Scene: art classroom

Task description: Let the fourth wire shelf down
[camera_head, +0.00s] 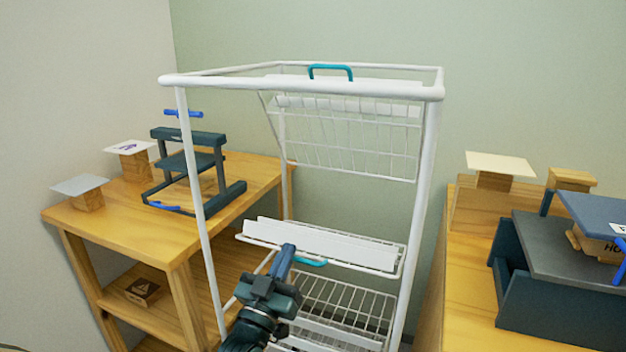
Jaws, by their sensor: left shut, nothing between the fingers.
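A white wire rack (427,150) stands in the middle of the head view. A raised wire shelf (350,155) hangs steeply in its upper part, near the teal handle (330,67) at the top. Lower down, a wire shelf with a white front strip (320,244) and a teal handle (313,262) lies nearly level. Further wire shelves (345,303) lie below it. I cannot tell which shelf is the fourth. My left gripper (287,248) is shut and empty, in front of the lower strip, just left of its teal handle; contact is unclear. My right gripper is out of view.
A wooden table (120,225) with a dark press (190,165) and small blocks stands close on the left. A wooden bench (465,300) with a dark box-like device (560,300) stands on the right. Walls close the back and left.

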